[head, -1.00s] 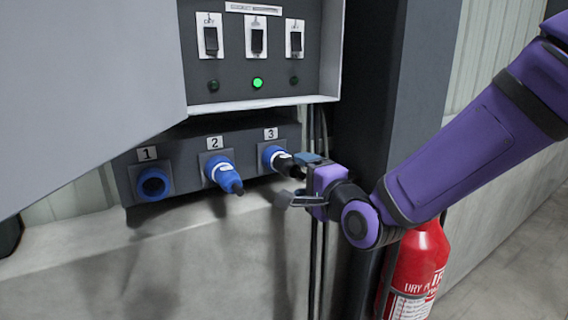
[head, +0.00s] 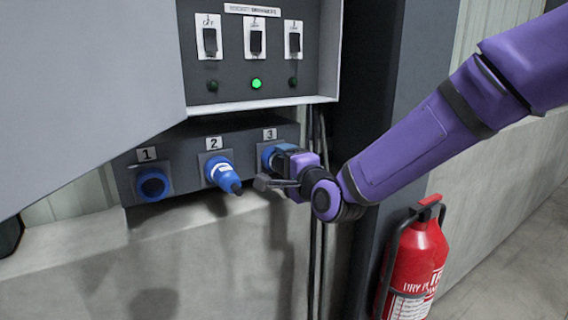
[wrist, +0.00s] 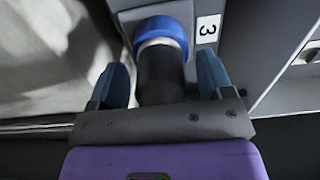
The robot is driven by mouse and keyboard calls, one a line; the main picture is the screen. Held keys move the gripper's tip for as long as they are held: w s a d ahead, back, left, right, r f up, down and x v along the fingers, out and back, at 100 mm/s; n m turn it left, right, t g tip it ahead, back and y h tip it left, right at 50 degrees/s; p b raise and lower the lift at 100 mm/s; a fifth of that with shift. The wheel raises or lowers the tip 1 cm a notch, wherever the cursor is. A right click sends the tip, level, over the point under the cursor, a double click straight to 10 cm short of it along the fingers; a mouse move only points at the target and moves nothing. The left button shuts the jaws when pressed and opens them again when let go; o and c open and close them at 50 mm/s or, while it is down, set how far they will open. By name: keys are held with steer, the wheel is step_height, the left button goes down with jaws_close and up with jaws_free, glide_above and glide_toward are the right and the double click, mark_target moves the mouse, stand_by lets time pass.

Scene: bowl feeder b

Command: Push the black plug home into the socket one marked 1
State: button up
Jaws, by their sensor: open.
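The black plug (wrist: 160,75) sits in the blue socket marked 3 (wrist: 160,30). In the wrist view my gripper (wrist: 162,82) is open, with one blue finger on each side of the black plug and a gap visible at both. In the head view my gripper (head: 272,168) covers the plug and most of socket 3. Socket 1 (head: 152,185), blue and round, is at the left of the grey socket panel (head: 182,150) and is empty. Socket 2 (head: 216,168) holds a blue plug (head: 229,181).
Above the panel is an open switch box (head: 260,75) with three switches and a lit green lamp (head: 256,83) in the middle. A large grey door (head: 90,90) hangs in front at the left. A red fire extinguisher (head: 415,265) stands at the lower right.

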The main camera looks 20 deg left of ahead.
steer(key=shift+w+a+r, duration=0.1)
steer(key=shift+r, duration=0.15)
stand_by(0.5)
steer(key=shift+c, duration=0.4)
steer(key=c, duration=1.2)
steer(key=shift+s+d+f, duration=0.15)
steer(key=shift+s+d, duration=0.05)
steer(key=shift+s+d, duration=0.1)
steer(key=shift+s, duration=0.05)
steer(key=shift+v, duration=2.45)
steer(key=shift+f, duration=0.1)
steer(key=shift+v, duration=0.95)
